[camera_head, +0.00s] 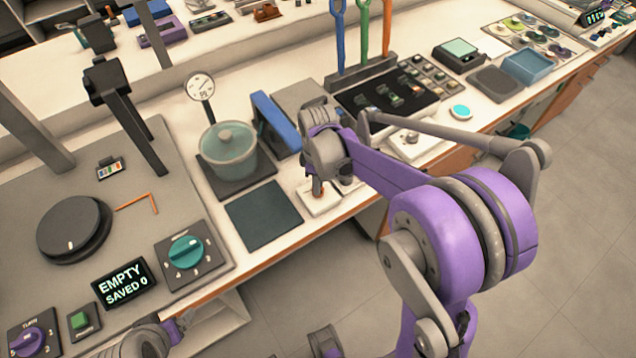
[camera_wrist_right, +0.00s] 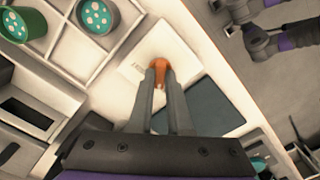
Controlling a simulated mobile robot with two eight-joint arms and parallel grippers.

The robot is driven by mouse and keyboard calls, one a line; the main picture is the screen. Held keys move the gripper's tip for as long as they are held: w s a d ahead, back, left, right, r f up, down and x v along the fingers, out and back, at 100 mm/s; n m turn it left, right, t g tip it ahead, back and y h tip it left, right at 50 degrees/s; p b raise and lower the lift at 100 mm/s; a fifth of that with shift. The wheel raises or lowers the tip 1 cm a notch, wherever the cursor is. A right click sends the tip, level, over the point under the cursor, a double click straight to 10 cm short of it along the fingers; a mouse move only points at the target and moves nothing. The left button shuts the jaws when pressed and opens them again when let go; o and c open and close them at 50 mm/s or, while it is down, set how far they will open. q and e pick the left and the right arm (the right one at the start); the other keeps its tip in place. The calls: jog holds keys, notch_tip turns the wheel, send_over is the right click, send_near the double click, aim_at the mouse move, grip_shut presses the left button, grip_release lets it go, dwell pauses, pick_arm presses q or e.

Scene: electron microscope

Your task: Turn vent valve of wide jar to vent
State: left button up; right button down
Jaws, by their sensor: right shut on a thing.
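The wide jar (camera_head: 228,158) is a teal, see-through vessel with a lid, standing on a dark pad left of my right arm. A round pressure gauge (camera_head: 200,86) rises behind it. The vent valve (camera_wrist_right: 159,68) has an orange handle on a white base plate (camera_wrist_right: 178,45); the plate also shows in the head view (camera_head: 318,203). My right gripper (camera_wrist_right: 160,85) is shut on the orange handle, fingers on either side of it. The valve's markings are too small to read. A grey and purple part of my left arm shows at the bottom left of the head view; its fingers are hidden.
A dark square pad (camera_head: 263,215) lies left of the valve. A grey block with a blue part (camera_head: 275,122) stands behind it. A dark tray (camera_head: 388,103) with tools upright behind it lies farther back. The bench's front edge is close to the valve.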

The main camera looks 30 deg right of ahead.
jog(key=m, duration=0.4)
jog(key=shift+b, duration=0.3)
jog(key=m, duration=0.4)
jog(key=shift+m+b, duration=0.3)
jog(key=m, duration=0.4)
jog(key=shift+m, duration=0.3)
jog(key=shift+m+b, duration=0.35)
jog(key=shift+m, duration=1.45)
jog(key=c, duration=0.9)
grip_release()
jog(key=shift+o, duration=0.2)
